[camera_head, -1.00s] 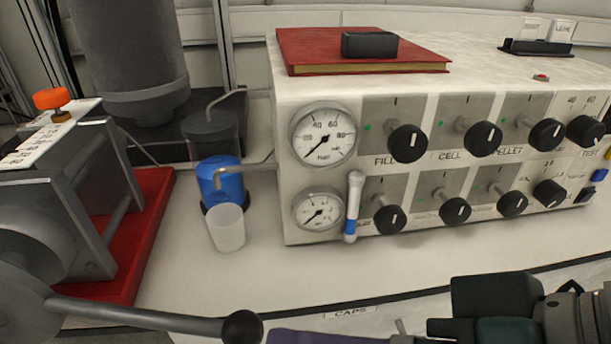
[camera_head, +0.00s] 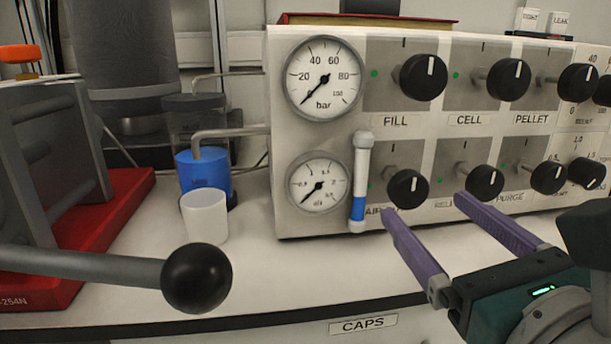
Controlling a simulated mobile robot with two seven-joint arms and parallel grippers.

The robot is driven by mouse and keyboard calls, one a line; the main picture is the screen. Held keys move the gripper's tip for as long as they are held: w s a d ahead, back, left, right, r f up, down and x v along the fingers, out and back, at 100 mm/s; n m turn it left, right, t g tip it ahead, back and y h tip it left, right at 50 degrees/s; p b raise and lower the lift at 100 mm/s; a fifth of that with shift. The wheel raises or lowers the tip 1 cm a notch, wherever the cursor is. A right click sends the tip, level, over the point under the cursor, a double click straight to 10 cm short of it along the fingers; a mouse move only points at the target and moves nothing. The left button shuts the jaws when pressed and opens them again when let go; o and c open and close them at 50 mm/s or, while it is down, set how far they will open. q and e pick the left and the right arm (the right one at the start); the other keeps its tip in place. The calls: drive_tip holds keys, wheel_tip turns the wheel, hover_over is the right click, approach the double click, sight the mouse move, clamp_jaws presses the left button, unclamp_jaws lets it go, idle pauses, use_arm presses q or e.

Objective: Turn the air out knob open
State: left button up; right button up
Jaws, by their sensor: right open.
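The air out knob (camera_head: 408,188) is the black round knob at the left of the panel's lower row, with a white pointer line roughly upright. Its label, starting "AIR", is partly covered by a finger. My right gripper (camera_head: 425,206) comes in from the lower right with two long purple fingers. It is open and empty, its fingertips just below and in front of the air out knob and the knob to its right. I cannot tell whether a finger touches the panel. My left gripper is not in view.
The white panel box (camera_head: 275,150) carries two gauges and several other knobs. A blue-white flow tube (camera_head: 361,185) stands close left of the air out knob. A white cup (camera_head: 205,217) and blue bottle (camera_head: 203,172) stand left. A black ball-ended lever (camera_head: 197,278) juts in front.

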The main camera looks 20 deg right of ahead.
sight(412, 194)
drive_tip(key=p+x, duration=0.1)
drive_tip(key=x, duration=0.5)
drive_tip(key=shift+w, duration=0.25)
clamp_jaws()
idle(0.4)
